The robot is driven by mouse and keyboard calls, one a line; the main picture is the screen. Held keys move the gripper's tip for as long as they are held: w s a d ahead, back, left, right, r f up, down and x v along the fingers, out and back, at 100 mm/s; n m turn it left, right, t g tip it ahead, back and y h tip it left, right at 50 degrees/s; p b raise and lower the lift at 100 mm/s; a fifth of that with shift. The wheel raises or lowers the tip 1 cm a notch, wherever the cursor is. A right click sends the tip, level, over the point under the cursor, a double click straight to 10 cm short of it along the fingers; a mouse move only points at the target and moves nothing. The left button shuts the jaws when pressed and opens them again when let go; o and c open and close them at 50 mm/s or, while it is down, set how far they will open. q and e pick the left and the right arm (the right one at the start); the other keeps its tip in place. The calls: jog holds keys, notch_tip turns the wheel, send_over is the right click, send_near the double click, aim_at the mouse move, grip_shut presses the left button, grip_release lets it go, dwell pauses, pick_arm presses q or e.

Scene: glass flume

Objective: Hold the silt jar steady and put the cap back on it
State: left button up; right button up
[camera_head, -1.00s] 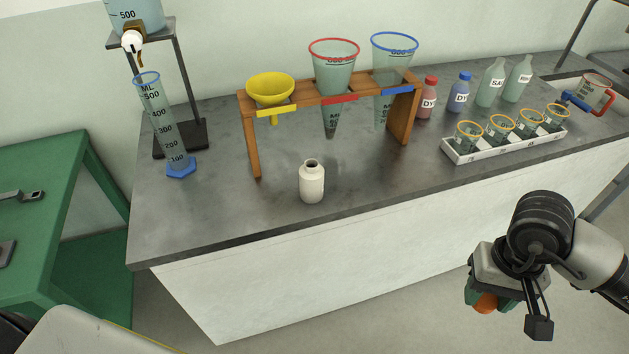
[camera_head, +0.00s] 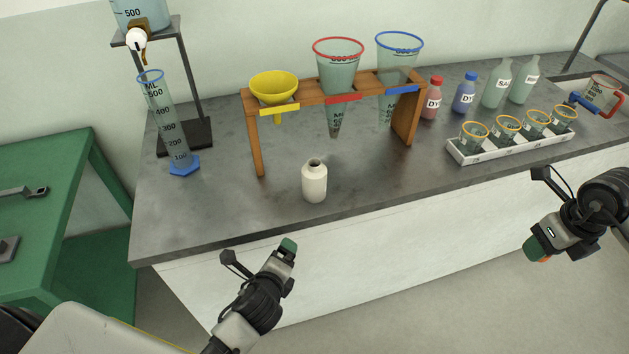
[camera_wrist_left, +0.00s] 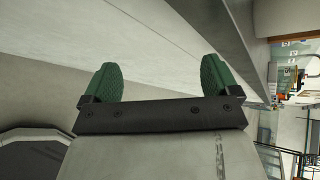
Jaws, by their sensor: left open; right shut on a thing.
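The silt jar (camera_head: 314,183) is a small white bottle standing upright and uncapped near the front edge of the bench. My left gripper (camera_head: 287,250) is in front of the bench, below the jar and apart from it. In the left wrist view its green fingers (camera_wrist_left: 160,76) are spread with nothing between them. My right gripper (camera_head: 539,248) is off the bench front at the right, shut on a small orange thing (camera_head: 545,261), which looks like the cap. The fingers hide most of it.
The grey bench (camera_head: 225,205) is clear around the jar. Behind it stands a wooden rack (camera_head: 256,140) with a yellow funnel (camera_head: 274,88) and two cones. A measuring cylinder (camera_head: 170,125) is at left, a white tray (camera_head: 500,150) of beakers at right.

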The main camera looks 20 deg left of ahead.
pick_arm(q)
notch_tip(320, 180, up, 8)
jog(key=m+t, duration=0.2)
jog(key=m+t+h, duration=0.2)
jog(key=m+t, duration=0.2)
jog(key=m, duration=0.8)
send_near(310, 179)
jog(key=shift+w+d, duration=0.2)
jog(key=shift+w, duration=0.1)
pick_arm(e)
jog(key=d+m, duration=0.1)
jog(key=m, duration=0.1)
jog(key=w+d+m, duration=0.1)
jog(key=m, duration=0.1)
jog(key=w+d+m, duration=0.1)
jog(key=m, duration=0.1)
jog(key=shift+r+h, duration=0.1)
jog(key=shift+h, duration=0.2)
pick_arm(q)
jog(key=shift+w, duration=0.15)
jog(key=w+p, duration=0.1)
jog(key=w, duration=0.5)
jog(key=shift+w, duration=0.3)
pick_arm(e)
jog(key=shift+r, duration=0.45)
